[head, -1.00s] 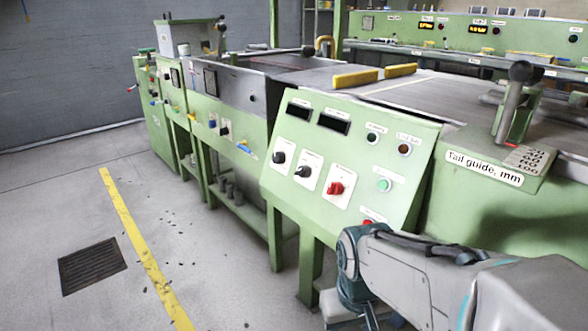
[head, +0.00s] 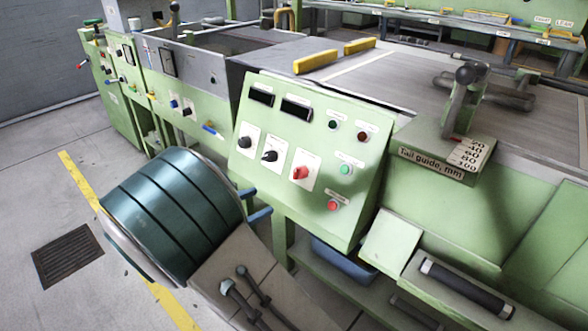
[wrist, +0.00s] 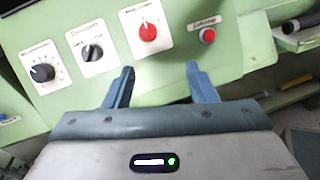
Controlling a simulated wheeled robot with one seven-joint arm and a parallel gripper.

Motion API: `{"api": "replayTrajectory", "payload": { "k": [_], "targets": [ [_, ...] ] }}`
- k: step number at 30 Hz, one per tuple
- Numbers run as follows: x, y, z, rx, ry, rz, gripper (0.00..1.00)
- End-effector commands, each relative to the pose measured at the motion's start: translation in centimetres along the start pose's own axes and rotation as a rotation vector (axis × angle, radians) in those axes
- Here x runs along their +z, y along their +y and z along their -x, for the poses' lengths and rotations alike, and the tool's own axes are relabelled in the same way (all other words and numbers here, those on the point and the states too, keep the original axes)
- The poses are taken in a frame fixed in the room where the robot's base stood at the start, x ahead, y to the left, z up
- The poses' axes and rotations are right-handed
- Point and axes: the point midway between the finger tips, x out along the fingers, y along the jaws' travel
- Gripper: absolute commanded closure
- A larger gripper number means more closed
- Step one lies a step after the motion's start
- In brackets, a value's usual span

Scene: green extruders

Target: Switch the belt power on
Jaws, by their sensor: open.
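The green control panel (head: 318,150) carries a red rotary switch (head: 300,173) on a white plate; the same switch (wrist: 148,32) shows in the wrist view. Two black knobs (head: 244,142) (head: 270,156) sit left of it. A red button (head: 333,205) is at its lower right and a green button (head: 345,170) at its right. My gripper (head: 259,203) is open and empty in front of the panel's lower part. In the wrist view its blue fingers (wrist: 160,68) stand apart, with the red switch just beyond and above the gap. The labels are too small to read.
A "Tail guide, mm" block (head: 440,150) with a lever stands right of the panel. Yellow bars (head: 316,61) lie on the machine top behind. A blue bin (head: 343,260) sits below the panel. Open floor lies to the left.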

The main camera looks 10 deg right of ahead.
Motion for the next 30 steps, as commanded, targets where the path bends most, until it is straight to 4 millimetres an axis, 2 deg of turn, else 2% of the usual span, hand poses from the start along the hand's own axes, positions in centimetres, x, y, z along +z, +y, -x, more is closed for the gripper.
{"api": "replayTrajectory", "payload": {
  "k": [3, 7, 21, 25, 30],
  "targets": [
    [0.3, 1.2, 1.0, 0.052, -0.046, 0.023, 0.49],
    [0.2, 1.4, 0.1, 0.060, -0.055, 0.027, 0.49],
    [0.5, 1.8, -9.3, 0.056, -0.051, 0.024, 0.49],
    [0.7, 1.9, -11.1, 0.057, -0.051, 0.024, 0.49],
    [0.9, 2.1, -12.3, 0.060, -0.050, 0.025, 0.49]
  ]
}}
